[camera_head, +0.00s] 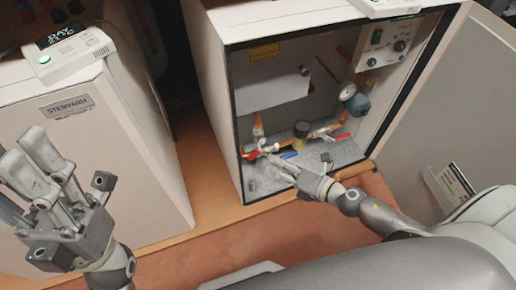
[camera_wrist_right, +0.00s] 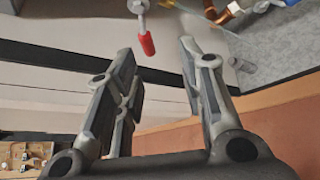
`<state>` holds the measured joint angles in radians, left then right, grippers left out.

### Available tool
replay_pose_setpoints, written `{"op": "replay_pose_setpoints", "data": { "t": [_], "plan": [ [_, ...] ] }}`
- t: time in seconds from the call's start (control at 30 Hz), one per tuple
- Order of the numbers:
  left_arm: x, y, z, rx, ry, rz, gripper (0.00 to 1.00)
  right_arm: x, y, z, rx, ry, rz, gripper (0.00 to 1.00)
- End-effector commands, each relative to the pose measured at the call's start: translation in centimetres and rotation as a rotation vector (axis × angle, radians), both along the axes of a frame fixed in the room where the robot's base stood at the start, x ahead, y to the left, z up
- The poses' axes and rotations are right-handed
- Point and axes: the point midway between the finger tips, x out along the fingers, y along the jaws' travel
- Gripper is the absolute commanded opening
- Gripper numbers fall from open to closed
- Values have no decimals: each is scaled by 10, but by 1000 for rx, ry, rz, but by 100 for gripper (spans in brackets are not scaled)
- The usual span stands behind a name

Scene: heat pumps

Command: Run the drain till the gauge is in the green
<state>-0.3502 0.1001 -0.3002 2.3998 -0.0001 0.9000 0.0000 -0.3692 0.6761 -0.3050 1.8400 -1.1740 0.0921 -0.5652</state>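The open heat pump cabinet (camera_head: 215,70) holds copper pipes and valves. A small round gauge (camera_head: 348,92) sits at its right side; its reading is too small to tell. My right gripper (camera_head: 274,163) reaches into the cabinet bottom. In the wrist view it is open (camera_wrist_right: 156,60), with a red handle (camera_wrist_right: 147,43) beyond its fingers, apparently not gripped. My left gripper (camera_head: 28,155) is raised, open and empty, at the left.
A closed heat pump unit (camera_head: 90,160) with a thermostat on top stands at the left. The cabinet's open door (camera_head: 450,110) is at the right. A control panel (camera_head: 388,43) with knobs is at the cabinet's upper right. Orange-brown floor (camera_head: 230,240) lies clear in front.

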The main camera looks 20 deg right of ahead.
Motion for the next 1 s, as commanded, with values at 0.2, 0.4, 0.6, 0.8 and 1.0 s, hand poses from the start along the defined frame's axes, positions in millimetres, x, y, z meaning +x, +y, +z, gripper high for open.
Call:
{"op": "replay_pose_setpoints", "data": {
  "t": [0.2, 0.4, 0.6, 0.8, 1.0],
  "plan": [
    [0, 0, 8, 0, 0, 0, 40, -6, 34, -2, 3, -35, -252, 36],
    [0, 0, 12, 0, 0, 0, 40, -19, 49, 6, 7, -65, -421, 36],
    [0, 0, 12, 0, 0, 0, 40, -25, 53, 9, 7, -79, -485, 36],
    [0, 0, 5, 0, 0, 0, 40, -1, 53, 2, 6, -82, -488, 36],
    [0, 0, -5, 0, 0, 0, 40, 37, 54, -9, 6, -81, -487, 36]
  ]
}}
